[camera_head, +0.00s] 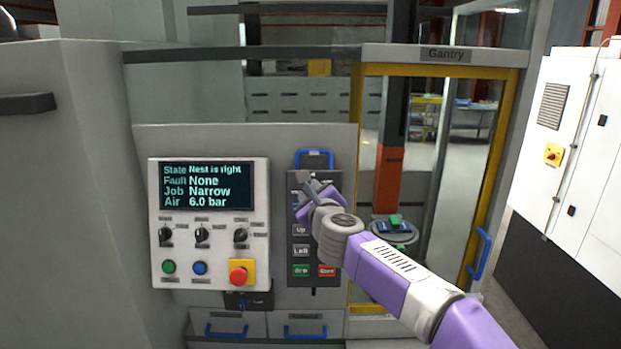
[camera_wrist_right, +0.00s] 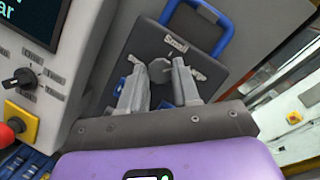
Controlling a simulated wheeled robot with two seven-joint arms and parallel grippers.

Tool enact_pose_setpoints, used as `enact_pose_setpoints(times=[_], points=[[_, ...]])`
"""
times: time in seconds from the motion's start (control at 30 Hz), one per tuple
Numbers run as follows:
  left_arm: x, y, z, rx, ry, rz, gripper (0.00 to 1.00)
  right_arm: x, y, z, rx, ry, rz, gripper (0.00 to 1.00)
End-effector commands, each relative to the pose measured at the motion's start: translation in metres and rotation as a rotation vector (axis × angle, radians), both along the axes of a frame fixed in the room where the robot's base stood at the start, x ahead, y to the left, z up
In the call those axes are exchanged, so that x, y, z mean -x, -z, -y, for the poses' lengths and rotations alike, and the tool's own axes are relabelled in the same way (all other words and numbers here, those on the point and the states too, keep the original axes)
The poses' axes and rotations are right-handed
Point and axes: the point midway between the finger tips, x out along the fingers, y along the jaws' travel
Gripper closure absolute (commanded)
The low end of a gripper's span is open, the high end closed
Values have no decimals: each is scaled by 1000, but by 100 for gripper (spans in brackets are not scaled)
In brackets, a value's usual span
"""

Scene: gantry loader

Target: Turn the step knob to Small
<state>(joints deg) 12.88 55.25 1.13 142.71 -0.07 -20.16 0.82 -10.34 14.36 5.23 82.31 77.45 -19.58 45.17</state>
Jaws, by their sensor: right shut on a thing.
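The dark grey pendant (camera_head: 329,249) hangs beside the control panel, with a blue handle at its top. My right gripper (camera_head: 312,190) reaches its upper part and hides the step knob in the head view. In the right wrist view, the grey step knob (camera_wrist_right: 160,70) is between the fingers of my right gripper (camera_wrist_right: 158,76), which is shut on it. The label "Small" (camera_wrist_right: 176,43) shows above the knob. Another label is partly hidden by the right finger. Which way the knob points cannot be told. My left gripper is not in view.
The panel's screen (camera_head: 206,187) reads Nest is right, Fault None, Job Narrow, Air 6.0 bar. Below it are several black knobs, a green and a blue button, and a red emergency stop (camera_head: 239,274). A yellow-framed gantry door (camera_head: 489,165) stands to the right.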

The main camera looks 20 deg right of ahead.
Motion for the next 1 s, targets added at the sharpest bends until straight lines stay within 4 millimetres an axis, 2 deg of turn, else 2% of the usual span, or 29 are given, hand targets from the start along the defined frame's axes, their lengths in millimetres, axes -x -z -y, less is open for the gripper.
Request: enact_pose_setpoints(times=[0.03,0.5,0.7,1.0], points=[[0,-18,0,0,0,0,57,0,-8,1,42,-16,-14,99],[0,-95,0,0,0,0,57,0,-9,2,417,-160,-121,99],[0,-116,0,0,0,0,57,0,-8,2,525,-201,-151,99],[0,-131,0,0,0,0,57,-1,-6,2,607,-231,-174,99]])
